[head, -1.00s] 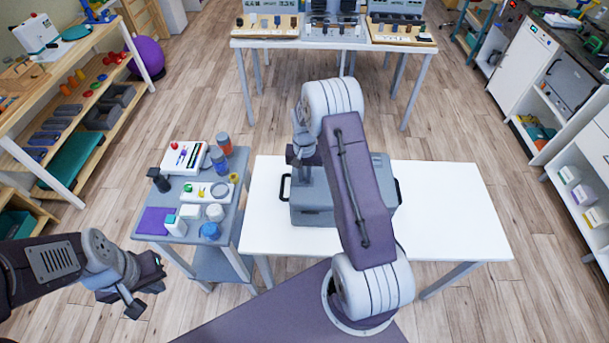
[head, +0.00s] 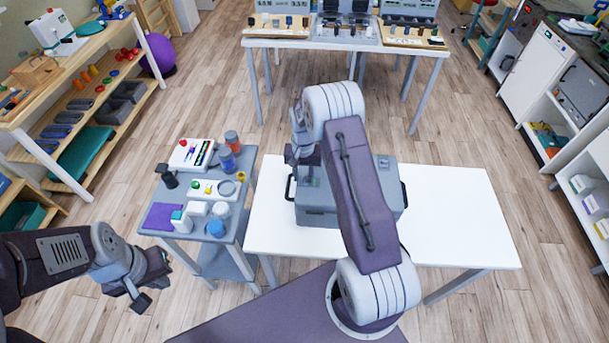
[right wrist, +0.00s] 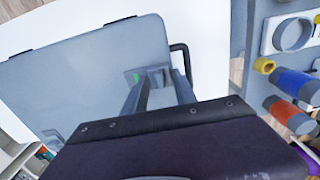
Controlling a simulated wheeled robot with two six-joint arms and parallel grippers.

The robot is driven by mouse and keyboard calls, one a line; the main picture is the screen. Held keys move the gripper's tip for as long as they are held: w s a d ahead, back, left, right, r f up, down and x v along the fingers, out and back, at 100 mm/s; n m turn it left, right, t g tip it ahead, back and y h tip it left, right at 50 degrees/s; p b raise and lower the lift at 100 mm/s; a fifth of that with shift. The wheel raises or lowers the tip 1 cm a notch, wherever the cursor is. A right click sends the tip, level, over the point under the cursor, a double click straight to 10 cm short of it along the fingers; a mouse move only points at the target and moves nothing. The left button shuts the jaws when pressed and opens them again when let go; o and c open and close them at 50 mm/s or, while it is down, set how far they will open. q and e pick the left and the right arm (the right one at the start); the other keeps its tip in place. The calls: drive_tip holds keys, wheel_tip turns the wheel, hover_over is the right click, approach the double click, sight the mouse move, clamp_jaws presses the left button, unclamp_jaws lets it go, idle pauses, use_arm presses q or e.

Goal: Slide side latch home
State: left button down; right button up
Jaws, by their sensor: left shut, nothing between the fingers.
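The grey case (head: 328,214) stands shut on the white table; its lid (right wrist: 85,75) fills much of the right wrist view. A black handle (right wrist: 183,62) is on its side near my gripper. A small green mark (right wrist: 136,77) shows on a fitting by the fingertips, perhaps the side latch, mostly hidden by the fingers. My right gripper (right wrist: 157,78) points down at this edge with its fingers apart; whether they touch or clasp the fitting is unclear. In the head view my arm partly covers the case. My left gripper (head: 141,291) is shut and empty, away from the case.
A grey side table (head: 176,246) with bottles, small boxes and a purple cloth stands left of the white table (head: 455,220). The white table is clear to the right of the case. Shelves (head: 70,125) stand at the left, and another table (head: 345,42) stands behind.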

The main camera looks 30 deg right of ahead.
sight(303, 178)
wheel_tip(303, 178, up, 9)
drive_tip(key=b, duration=0.2)
idle(0.4)
drive_tip(key=s+a+r+n+b, duration=0.2)
drive_tip(key=s+a+r, duration=0.2)
drive_tip(key=s+a, duration=0.15)
drive_tip(key=s+a+f+n, duration=0.2)
drive_tip(key=s+f, duration=0.1)
drive_tip(key=s, duration=0.4)
drive_tip(key=s+a+f+n+t+b, duration=0.1)
drive_tip(key=s+f+n, duration=0.1)
drive_tip(key=s, duration=0.5)
drive_tip(key=shift+s+a+f, duration=0.15)
drive_tip(key=shift+a+f, duration=0.2)
drive_tip(key=shift+f, duration=0.25)
